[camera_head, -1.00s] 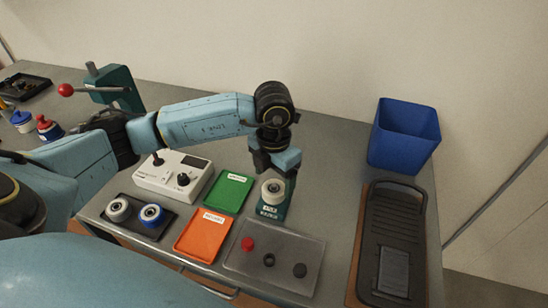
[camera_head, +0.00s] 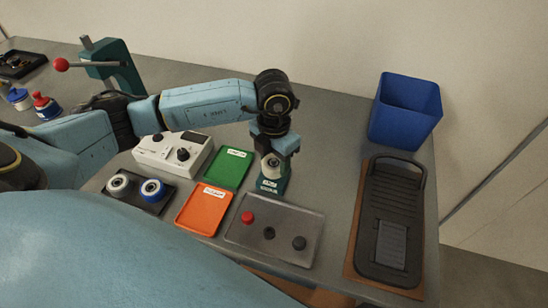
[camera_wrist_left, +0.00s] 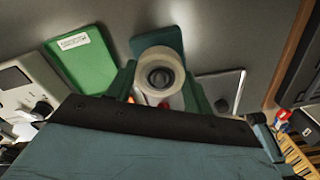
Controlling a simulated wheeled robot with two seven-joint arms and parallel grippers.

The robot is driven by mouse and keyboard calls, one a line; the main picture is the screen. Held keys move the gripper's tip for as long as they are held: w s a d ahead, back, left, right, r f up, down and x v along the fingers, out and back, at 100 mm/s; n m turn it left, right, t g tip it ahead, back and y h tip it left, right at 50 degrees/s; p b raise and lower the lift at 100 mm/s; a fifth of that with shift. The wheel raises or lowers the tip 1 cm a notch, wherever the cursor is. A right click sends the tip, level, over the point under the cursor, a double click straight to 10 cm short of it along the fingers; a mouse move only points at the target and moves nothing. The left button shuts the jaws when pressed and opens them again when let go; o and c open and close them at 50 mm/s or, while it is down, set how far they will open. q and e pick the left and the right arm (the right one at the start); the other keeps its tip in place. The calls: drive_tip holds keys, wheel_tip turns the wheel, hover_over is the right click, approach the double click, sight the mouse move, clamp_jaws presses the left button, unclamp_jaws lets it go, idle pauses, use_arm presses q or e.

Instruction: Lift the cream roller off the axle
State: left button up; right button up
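The cream roller (camera_head: 271,167) sits on the small green axle stand (camera_head: 271,187), behind the grey tray. In the left wrist view the roller (camera_wrist_left: 160,72) is seen nearly end-on, with its dark hub in the middle. My left gripper (camera_head: 274,154) is low over the stand, coming down on the roller and hiding part of it. In the wrist view its two green fingers (camera_wrist_left: 160,88) are apart, one on each side of the roller; firm contact cannot be made out. My right gripper is not in view.
Left of the stand are a green tray (camera_head: 228,169), an orange tray (camera_head: 204,210), a white control box (camera_head: 160,155) and a dark tray (camera_head: 139,202) with two rollers. A blue bin (camera_head: 404,112) and a black slatted board (camera_head: 393,200) stand right.

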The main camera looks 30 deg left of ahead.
use_arm(q)
drive_tip(key=c, duration=0.5)
drive_tip(key=shift+o, duration=0.2)
drive_tip(key=shift+r+p, duration=1.8)
drive_tip(key=shift+r, duration=0.85)
